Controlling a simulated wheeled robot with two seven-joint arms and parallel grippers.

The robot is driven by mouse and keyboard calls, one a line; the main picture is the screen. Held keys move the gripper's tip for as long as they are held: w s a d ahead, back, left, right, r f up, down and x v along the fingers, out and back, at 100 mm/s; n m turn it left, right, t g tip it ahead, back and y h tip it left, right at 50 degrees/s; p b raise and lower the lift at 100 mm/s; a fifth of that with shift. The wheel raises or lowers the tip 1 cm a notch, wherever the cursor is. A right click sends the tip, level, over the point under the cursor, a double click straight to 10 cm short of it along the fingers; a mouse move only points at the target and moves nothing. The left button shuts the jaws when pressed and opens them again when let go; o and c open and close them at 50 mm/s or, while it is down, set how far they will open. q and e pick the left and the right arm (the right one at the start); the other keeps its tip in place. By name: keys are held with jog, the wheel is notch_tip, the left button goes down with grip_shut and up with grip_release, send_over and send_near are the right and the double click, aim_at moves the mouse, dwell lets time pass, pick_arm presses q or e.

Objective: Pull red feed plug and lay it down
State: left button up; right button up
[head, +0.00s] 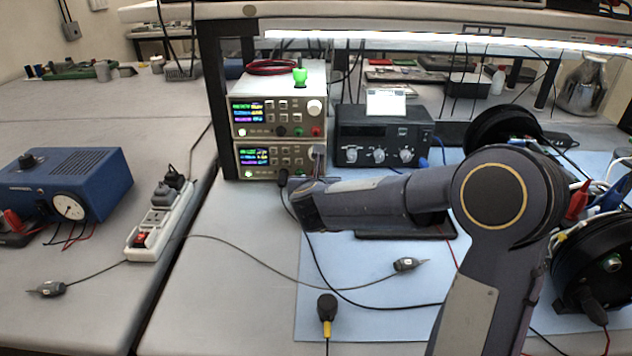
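My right arm comes in from the lower right, and its wrist reaches left to the front of the lower bench power supply (262,161). The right gripper (317,163) is at the right end of that supply's front panel, by its output terminals. It is small and partly hidden by my wrist, so I cannot tell whether its fingers are open or shut. No red feed plug shows clearly there; that terminal area is covered by my gripper and wrist. A black plug (283,178) sits in the lower supply, its cable running down. My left gripper is not in view.
A black-and-yellow plug (327,306) and a grey probe (408,264) lie on the blue mat (375,325). Black round flanged parts with a red clip (577,201) stand right. A power strip (160,219) is left.

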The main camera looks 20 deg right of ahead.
dwell(0.5)
jog(key=shift+c, duration=0.2)
grip_shut()
jog(key=shift+s+a+b, duration=0.35)
jog(key=shift+s+a, duration=0.1)
jog(key=shift+s, duration=0.45)
jog(key=shift+s+a+b, duration=0.35)
jog(key=shift+s+a, duration=0.05)
jog(key=shift+s, duration=0.5)
jog(key=shift+s+a+b, duration=0.35)
jog(key=shift+s+a, duration=0.1)
jog(key=shift+s, duration=0.45)
